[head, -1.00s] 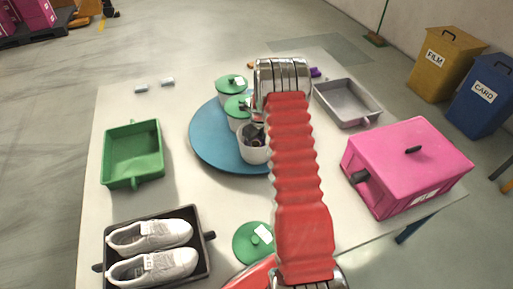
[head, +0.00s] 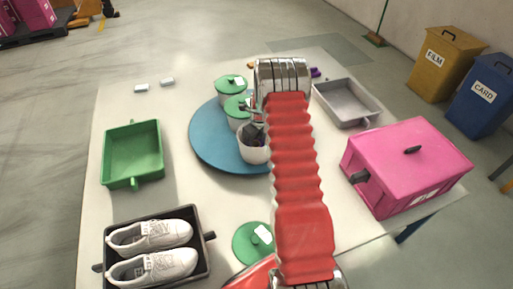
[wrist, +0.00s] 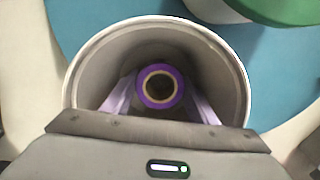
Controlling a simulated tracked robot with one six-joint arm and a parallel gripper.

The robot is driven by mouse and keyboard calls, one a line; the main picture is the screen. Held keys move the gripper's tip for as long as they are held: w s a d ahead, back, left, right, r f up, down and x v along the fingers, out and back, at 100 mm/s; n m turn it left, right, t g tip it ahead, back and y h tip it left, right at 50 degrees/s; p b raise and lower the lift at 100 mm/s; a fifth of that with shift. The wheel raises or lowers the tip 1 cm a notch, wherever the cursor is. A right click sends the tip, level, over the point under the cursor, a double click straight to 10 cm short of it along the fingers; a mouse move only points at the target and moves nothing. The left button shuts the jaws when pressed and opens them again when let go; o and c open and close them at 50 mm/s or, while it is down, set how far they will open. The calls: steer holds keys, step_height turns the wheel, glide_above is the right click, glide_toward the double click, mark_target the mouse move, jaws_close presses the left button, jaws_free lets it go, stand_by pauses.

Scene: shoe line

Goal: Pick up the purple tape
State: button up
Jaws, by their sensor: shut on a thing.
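The purple tape (wrist: 159,87) is a ring with a tan core, inside a white round pot without a lid (wrist: 240,95). In the wrist view my gripper (wrist: 160,100) reaches down into the pot, one finger on each side of the tape, and is shut on it. In the head view the open pot (head: 252,156) stands on the blue round turntable (head: 207,145). My gripper (head: 254,130) is at its mouth, partly behind my arm. The tape is hidden in the head view.
Two pots with green lids (head: 231,84) stand beside the open pot; a loose green lid (head: 253,243) lies nearer. A green tray (head: 132,152), a black tray with white shoes (head: 203,262), a grey tray (head: 345,105) and a pink box (head: 408,160) surround the turntable.

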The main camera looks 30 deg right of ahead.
step_height(320, 180, up, 10)
steer(key=shift+r, duration=0.1)
stand_by(0.6)
stand_by(0.6)
steer(key=shift+w+r, duration=0.1)
steer(key=shift+r, duration=1.85)
steer(key=shift+r, duration=0.3)
